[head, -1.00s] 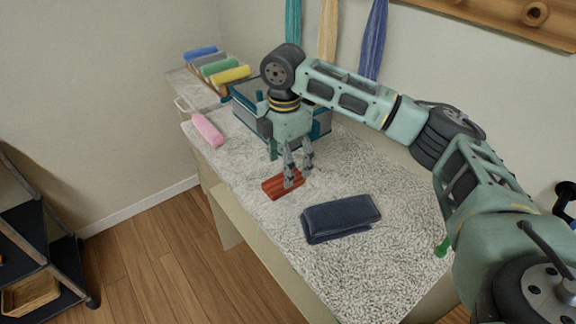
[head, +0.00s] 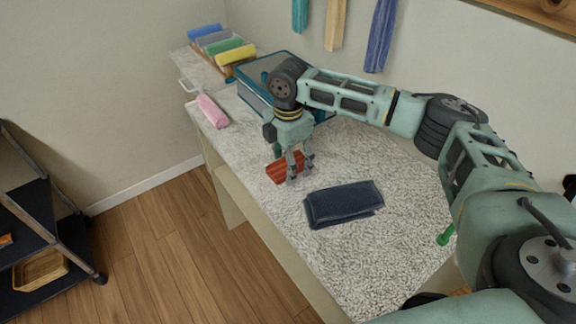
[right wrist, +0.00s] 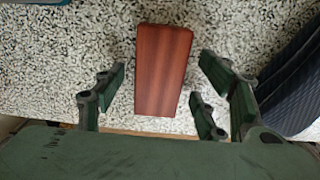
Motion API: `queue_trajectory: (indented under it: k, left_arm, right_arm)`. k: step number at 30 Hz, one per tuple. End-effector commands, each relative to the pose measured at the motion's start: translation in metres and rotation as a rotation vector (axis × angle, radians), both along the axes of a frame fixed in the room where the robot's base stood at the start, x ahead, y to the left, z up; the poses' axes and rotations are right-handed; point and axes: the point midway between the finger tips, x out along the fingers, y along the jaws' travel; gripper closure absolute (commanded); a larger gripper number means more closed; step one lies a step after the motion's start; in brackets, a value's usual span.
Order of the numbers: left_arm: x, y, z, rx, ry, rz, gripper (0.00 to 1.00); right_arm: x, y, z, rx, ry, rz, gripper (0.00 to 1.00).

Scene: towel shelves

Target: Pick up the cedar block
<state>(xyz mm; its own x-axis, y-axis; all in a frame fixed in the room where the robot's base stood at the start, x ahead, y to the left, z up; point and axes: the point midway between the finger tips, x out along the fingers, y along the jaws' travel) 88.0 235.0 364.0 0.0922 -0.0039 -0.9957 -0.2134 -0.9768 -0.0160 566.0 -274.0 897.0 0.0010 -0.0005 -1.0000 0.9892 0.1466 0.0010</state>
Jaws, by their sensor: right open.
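The cedar block (head: 281,172) is a reddish-brown bar lying flat on the speckled counter, near its front edge. My right gripper (head: 299,178) is over it in the head view, its fingers pointing down and hiding part of the block. In the right wrist view the block (right wrist: 163,70) lies lengthwise ahead, between the lines of the open fingers (right wrist: 155,90). Bare counter shows between each finger and the block, so it is not gripped. My left gripper is not in view.
A folded dark navy towel (head: 343,203) lies right of the block. A teal-edged box (head: 258,80) stands behind the gripper. A pink rolled towel (head: 212,111) is at the left, with several rolled towels (head: 222,50) beyond. The speckled counter (head: 390,240) is clear at front right.

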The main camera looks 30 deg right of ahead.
Motion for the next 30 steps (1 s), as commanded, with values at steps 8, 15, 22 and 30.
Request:
queue_trajectory:
  k: [8, 15, 22, 30]
  left_arm:
    - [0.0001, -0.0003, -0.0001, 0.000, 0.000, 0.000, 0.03]
    - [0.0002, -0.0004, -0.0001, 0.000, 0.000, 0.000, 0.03]
    - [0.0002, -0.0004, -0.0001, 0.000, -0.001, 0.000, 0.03]
    - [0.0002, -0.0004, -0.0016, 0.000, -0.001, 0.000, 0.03]
  right_arm:
    - [0.0000, 0.0001, 0.0002, 0.000, 0.000, 0.000, 0.54]
    - [0.0000, 0.0001, 0.0004, 0.000, 0.000, 0.000, 0.75]
    - [0.0001, 0.0000, 0.0007, 0.000, 0.000, 0.000, 0.85]
    - [0.0006, 0.0002, 0.0075, 0.001, -0.002, 0.000, 0.85]
